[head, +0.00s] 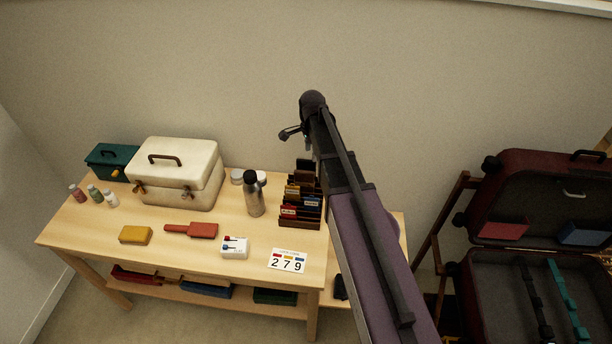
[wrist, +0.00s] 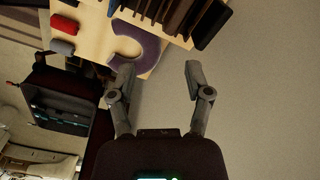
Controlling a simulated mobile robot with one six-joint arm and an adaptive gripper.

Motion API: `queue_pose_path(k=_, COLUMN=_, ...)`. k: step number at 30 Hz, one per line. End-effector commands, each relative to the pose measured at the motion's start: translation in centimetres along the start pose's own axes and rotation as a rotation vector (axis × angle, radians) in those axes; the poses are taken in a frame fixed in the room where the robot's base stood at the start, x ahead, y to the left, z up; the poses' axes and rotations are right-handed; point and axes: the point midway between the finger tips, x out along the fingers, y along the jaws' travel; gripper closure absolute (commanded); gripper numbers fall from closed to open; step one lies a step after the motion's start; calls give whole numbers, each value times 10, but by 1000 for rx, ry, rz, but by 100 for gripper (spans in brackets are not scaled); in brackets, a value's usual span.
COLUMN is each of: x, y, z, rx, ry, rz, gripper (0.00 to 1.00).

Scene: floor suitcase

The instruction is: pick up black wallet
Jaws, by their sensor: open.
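A wooden rack (head: 300,222) on the table holds several flat upright items, some with coloured labels. A black flat item (head: 304,168) stands at its back end and looks like the black wallet, though I cannot tell for sure. In the wrist view a black flat item (wrist: 212,24) shows at the end of the rack, at the top right. My gripper (wrist: 160,69) is open, with nothing between its fingers. In the head view my gripper (head: 292,134) is up near the wall, above the rack and apart from it.
On the table stand a steel bottle (head: 254,197), a cream case (head: 178,174) and a sign card (head: 288,260). A curved purple object (wrist: 150,53) lies beside the rack. An open dark red suitcase (head: 470,300) is at right.

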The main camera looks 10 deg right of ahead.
Motion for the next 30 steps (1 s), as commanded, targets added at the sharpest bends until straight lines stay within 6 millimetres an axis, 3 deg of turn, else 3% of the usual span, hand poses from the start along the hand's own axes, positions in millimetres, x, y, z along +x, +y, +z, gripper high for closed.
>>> queue_pose_path(k=1, x=4, y=-19, z=-4, rx=70, ry=0, rz=0, gripper=36)
queue_pose_path(k=3, x=7, y=-34, z=-7, rx=174, ry=0, rz=0, gripper=36)
queue_pose_path(k=12, x=12, y=-73, z=-15, rx=473, ry=0, rz=0, gripper=36)
queue_pose_path(k=30, x=15, y=-77, z=-15, rx=519, ry=0, rz=0, gripper=36)
